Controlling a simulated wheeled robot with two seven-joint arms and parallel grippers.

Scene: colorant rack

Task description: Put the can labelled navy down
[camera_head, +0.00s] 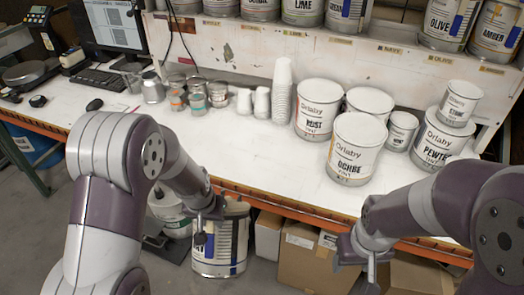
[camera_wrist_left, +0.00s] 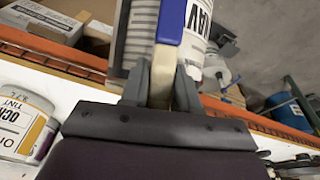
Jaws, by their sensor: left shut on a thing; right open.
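The can labelled navy (camera_wrist_left: 202,22) shows in the left wrist view with "NAV" readable on its white label, beside a blue stripe. My left gripper (camera_wrist_left: 161,80) is shut on it, with a pale piece between the fingers. In the head view the can (camera_head: 222,245) hangs in front of the bench's front edge, roughly upright, below my left gripper (camera_head: 207,214). The gripper hides part of its top and label. My right gripper (camera_head: 360,252) is open and empty in front of the bench, to the right of the can.
The white bench top (camera_head: 240,150) is clear along its front left. Rust (camera_head: 318,108) and ochre (camera_head: 355,148) cans, a pewter can (camera_head: 440,142) and stacked cups (camera_head: 281,92) stand on it. Labelled cans line the shelf above. Cardboard boxes (camera_head: 305,258) stand below. A navy shelf label (camera_head: 389,51) marks an empty stretch.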

